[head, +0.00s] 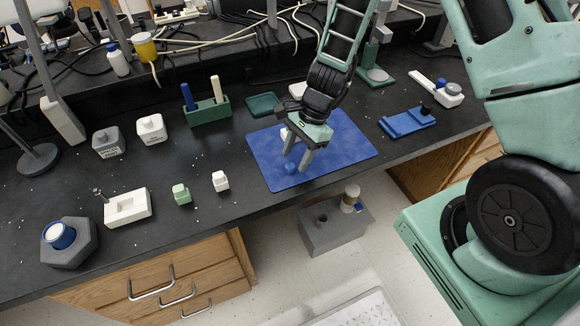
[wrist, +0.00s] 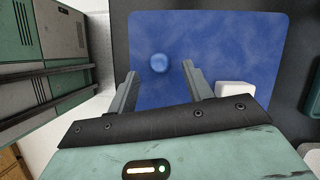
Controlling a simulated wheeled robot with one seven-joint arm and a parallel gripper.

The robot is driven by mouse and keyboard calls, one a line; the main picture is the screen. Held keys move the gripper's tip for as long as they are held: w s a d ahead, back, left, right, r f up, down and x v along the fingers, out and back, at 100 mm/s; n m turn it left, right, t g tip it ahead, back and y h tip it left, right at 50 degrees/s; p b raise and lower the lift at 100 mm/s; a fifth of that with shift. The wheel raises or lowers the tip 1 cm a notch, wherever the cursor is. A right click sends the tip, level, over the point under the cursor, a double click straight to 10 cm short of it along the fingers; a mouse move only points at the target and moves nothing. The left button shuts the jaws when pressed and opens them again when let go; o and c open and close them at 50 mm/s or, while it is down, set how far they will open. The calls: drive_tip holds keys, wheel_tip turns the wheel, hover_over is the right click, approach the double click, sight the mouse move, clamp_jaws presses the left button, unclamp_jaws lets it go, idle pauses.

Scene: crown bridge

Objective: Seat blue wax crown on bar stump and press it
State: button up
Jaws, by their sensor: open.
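A small rounded blue piece, which looks like the blue wax crown (head: 290,168), lies on the blue mat (head: 345,140). It also shows in the wrist view (wrist: 159,63), centred between the fingertips and a little beyond them. My gripper (head: 297,161) is open and empty, pointing down over the mat, with a finger on either side of the crown's line and no visible contact. I cannot tell the exact height gap. A white block (wrist: 235,92) sits on the mat beside the right finger in the wrist view. I cannot identify the bar stump with certainty.
A white block with a slot (head: 127,207), a green block (head: 181,194) and a small white block (head: 221,181) stand left of the mat. A green rack (head: 207,112) is behind, a blue tray (head: 407,122) right. The mat's front half is mostly clear.

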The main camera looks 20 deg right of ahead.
drive_tip(key=shift+x, duration=1.15)
drive_tip(key=c, duration=1)
drive_tip(key=shift+c, duration=0.3)
drive_tip(key=shift+r, duration=0.1)
